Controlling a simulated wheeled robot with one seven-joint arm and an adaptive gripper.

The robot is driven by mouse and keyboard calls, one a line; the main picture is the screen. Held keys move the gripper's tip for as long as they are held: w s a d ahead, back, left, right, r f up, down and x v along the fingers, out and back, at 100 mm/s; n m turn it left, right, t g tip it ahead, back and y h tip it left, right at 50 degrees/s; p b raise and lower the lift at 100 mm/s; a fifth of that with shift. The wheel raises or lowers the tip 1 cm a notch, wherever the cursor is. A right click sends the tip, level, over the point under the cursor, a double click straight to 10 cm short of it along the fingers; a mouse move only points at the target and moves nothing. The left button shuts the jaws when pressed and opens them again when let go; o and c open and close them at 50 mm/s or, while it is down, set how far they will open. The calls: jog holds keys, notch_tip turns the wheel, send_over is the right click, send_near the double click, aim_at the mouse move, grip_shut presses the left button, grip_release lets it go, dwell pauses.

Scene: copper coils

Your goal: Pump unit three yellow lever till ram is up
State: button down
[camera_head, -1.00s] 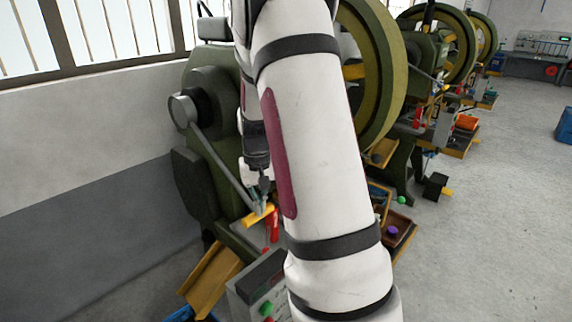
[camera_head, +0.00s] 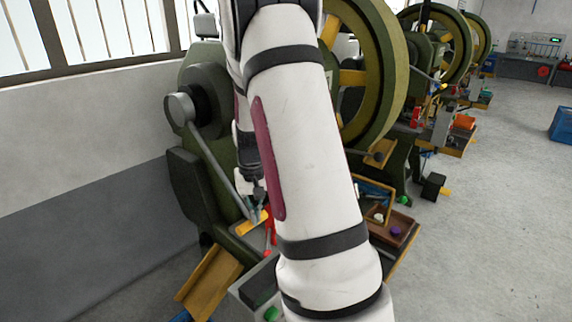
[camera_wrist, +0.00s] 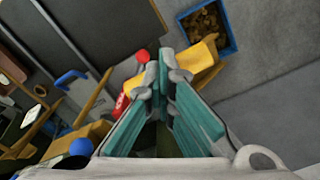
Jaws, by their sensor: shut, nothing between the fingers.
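The yellow lever (camera_head: 250,224) sits low on the front of the nearest green press, beside a red part (camera_head: 270,238). In the wrist view the yellow lever (camera_wrist: 205,58) lies just beyond my fingertips and is partly hidden by them. My gripper (camera_head: 259,192) is shut and empty, pointing down just above the lever; I cannot tell whether it touches it. In the wrist view the fingertips of my gripper (camera_wrist: 163,68) are together in front of the yellow piece. A red knob (camera_wrist: 142,55) is just left of them. I cannot make out the ram.
My arm covers much of the nearest press. A yellow chute (camera_head: 209,282) slopes below it. A wooden tray (camera_head: 410,238) with small parts is at its right. A blue bin (camera_wrist: 232,42) of brownish pieces shows in the wrist view. The floor (camera_head: 490,230) at right is clear.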

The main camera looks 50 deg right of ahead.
jog(key=shift+w+f+b, duration=0.65)
jog(key=shift+w+f, duration=0.05)
jog(key=shift+f, duration=0.25)
jog(key=s+r+p, duration=0.3)
jog(key=r, duration=0.3)
jog(key=s+r+p, duration=0.4)
jog(key=r, duration=0.3)
jog(key=shift+a+r+p, duration=0.2)
jog(key=shift+p, duration=0.1)
jog(key=shift+f, duration=0.1)
jog(key=shift+f, duration=0.65)
